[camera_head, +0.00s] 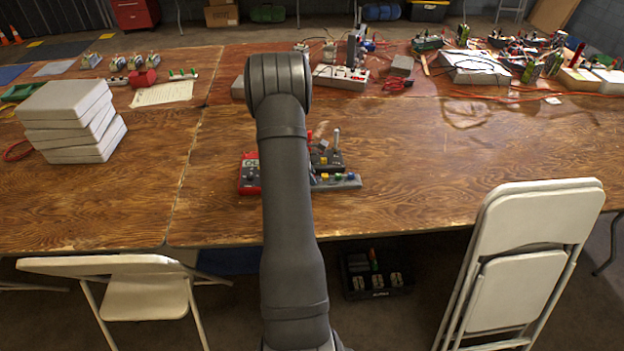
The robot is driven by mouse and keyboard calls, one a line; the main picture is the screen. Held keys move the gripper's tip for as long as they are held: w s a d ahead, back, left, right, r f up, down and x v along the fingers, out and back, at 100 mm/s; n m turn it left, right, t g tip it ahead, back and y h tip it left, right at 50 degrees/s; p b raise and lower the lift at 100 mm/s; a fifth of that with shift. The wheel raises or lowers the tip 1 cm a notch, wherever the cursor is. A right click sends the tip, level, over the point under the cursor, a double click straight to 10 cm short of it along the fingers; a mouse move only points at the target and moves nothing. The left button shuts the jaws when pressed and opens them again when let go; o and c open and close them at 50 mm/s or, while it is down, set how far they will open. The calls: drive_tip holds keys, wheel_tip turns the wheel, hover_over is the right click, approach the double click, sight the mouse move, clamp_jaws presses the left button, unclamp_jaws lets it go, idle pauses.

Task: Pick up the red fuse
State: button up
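I cannot make out a red fuse for certain. A small red piece (310,136) shows just right of my arm, at a dark box with knobs (326,160); most of it is hidden. Several small upright pieces, mostly green with some red (183,74), stand on a white strip at the back left. My arm rises through the middle of the view and hides part of the table behind it. My gripper is not visible, so I cannot tell whether it holds anything.
Beside my arm are a red device (250,174) and a grey box with coloured knobs (335,181). Grey cases (68,110) are stacked at left. Power strips, cables and tools crowd the back right. The wooden table (430,180) is clear at right. White folding chairs (530,250) stand in front.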

clamp_jaws()
drive_tip(key=shift+r, duration=0.1)
drive_tip(key=shift+r, duration=0.6)
wheel_tip(320, 180, up, 3)
drive_tip(key=shift+r, duration=0.1)
drive_tip(key=s+d+r, duration=0.6)
drive_tip(key=d, duration=0.3)
drive_tip(key=w+a+f, duration=0.2)
drive_tip(key=w+a, duration=0.7)
drive_tip(key=w, duration=0.4)
drive_tip(key=shift+w+f, duration=0.1)
drive_tip(key=shift+f, duration=2.95)
